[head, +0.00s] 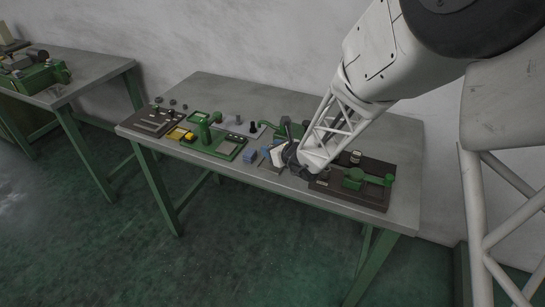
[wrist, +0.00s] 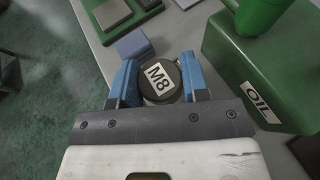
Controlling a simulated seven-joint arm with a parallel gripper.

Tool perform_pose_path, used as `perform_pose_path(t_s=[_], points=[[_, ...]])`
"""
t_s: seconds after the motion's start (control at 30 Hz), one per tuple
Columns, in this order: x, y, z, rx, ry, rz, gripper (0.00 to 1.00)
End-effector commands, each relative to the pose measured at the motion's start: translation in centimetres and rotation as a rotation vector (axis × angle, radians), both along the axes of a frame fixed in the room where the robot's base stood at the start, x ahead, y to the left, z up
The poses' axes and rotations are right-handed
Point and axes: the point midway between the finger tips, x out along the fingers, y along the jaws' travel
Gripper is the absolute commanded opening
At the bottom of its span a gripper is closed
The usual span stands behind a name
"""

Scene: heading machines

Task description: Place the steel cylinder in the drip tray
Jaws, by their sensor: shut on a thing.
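In the wrist view my gripper (wrist: 158,72) has its two blue fingers closed on either side of a round, dark-topped cylinder (wrist: 162,82) with a white M8 label on top. I take this for the steel cylinder. It looks upright; I cannot tell whether its base touches the table. In the head view my gripper (head: 283,155) is low over the front middle of the table, and the cylinder is hidden there.
A green OIL can (wrist: 257,70) stands close to the right of my gripper. A blue-grey block (wrist: 134,46) is just beyond the left finger. A green machine (head: 222,150) stands left of my gripper. A dark board (head: 375,197) with green parts lies at right.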

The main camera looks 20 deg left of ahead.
Motion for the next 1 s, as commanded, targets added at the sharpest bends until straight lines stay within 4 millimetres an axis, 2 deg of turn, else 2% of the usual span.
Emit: perform_pose_path(t_s=[0.27, 0.6, 1.0], points=[[0.0, 0.0, -0.4, 0.000, 0.000, 0.000, 0.08], [0.0, 0.0, -3.3, 0.000, 0.001, 0.000, 0.08], [0.0, 0.0, -3.6, 0.000, 0.000, 0.000, 0.08]])
